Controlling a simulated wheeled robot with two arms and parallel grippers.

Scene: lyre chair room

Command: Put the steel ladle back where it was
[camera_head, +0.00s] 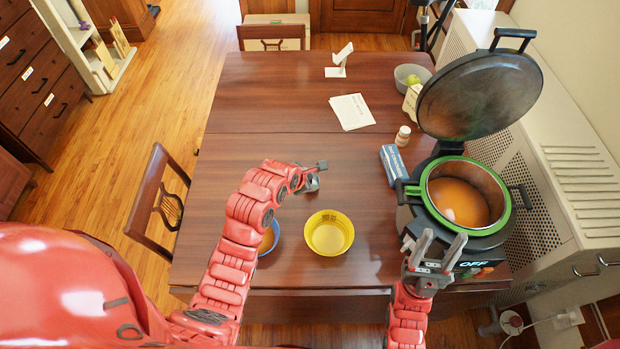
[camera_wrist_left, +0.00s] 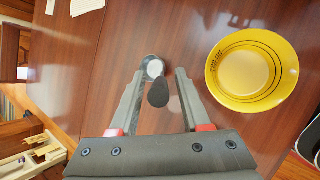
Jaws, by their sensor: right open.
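A small round metal thing (camera_head: 312,183) is at my left gripper (camera_head: 314,172), over the middle of the table; it looks like part of the steel ladle, but I cannot be sure. In the left wrist view, this round end (camera_wrist_left: 154,67) and a dark oval part or shadow (camera_wrist_left: 158,93) show between my spread left fingers (camera_wrist_left: 165,72). The left finger is close to it; the right finger is apart. No long ladle handle is clear. My right gripper (camera_head: 438,244) is open and empty in front of the cooker.
A yellow bowl (camera_head: 329,233) and a blue bowl (camera_head: 269,237), partly behind my left arm, are on the table (camera_head: 260,110). The open cooker (camera_head: 463,232) holds orange liquid (camera_head: 457,201). A blue box (camera_head: 392,165), bottle (camera_head: 402,136) and paper (camera_head: 351,111) are farther back. The table's left part is clear.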

